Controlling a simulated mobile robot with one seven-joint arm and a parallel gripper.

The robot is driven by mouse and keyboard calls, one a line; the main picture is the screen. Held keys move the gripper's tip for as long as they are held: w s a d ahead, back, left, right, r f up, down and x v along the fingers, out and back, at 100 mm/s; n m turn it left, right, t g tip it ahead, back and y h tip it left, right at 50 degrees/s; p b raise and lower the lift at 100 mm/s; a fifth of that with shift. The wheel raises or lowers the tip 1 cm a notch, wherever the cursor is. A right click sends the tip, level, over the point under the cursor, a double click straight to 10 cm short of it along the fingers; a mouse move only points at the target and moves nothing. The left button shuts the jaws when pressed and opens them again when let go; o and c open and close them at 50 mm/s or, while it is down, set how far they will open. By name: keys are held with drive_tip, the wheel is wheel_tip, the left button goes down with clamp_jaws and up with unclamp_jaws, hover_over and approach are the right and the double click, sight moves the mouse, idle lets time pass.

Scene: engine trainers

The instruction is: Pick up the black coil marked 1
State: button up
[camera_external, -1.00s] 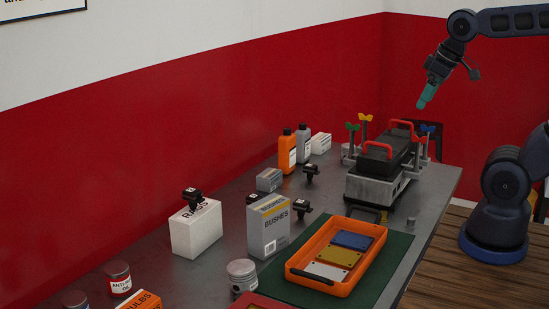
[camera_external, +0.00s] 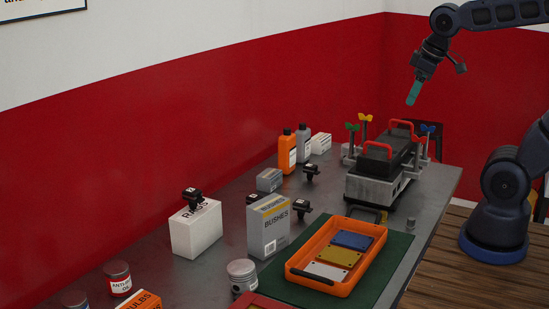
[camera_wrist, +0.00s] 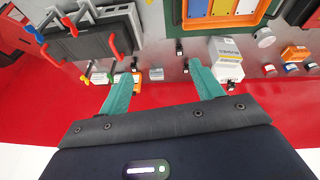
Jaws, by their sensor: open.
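Several small black coils with white marks show in the external view; the marks are too small to read, so I cannot tell which is 1. Another coil (camera_external: 303,208) is right of the BUSHES box, one (camera_external: 252,199) is partly hidden behind that box, and one (camera_external: 311,172) is by a small grey box. My gripper (camera_external: 412,97) is high above the bench, behind the engine trainer and apart from every coil. In the wrist view its teal fingers (camera_wrist: 160,70) are spread, with nothing held between them.
The engine trainer (camera_external: 375,187) with red handles stands at the bench's right. The BUSHES box (camera_external: 269,229) and RAGS box (camera_external: 195,235) stand left of the orange tray (camera_external: 294,279). Bottles (camera_external: 287,150) stand at the back.

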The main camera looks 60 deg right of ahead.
drive_tip(key=w+d+f+n+g+h, duration=0.15)
drive_tip(key=w+d+n, duration=0.25)
drive_tip(key=w, duration=0.8)
drive_tip(key=n+g+h, duration=0.2)
drive_tip(key=n+g, duration=0.1)
drive_tip(key=n, duration=1)
hover_over(311, 165)
drive_tip(key=a, duration=0.3)
wheel_tip(311, 165, down, 28)
drive_tip(key=x, duration=0.5)
drive_tip(key=shift+w+d+r, duration=0.1)
drive_tip(key=shift+w+d, duration=0.05)
drive_tip(key=shift+w, duration=0.05)
drive_tip(key=shift+x, duration=2.7)
drive_tip(key=c, duration=0.9)
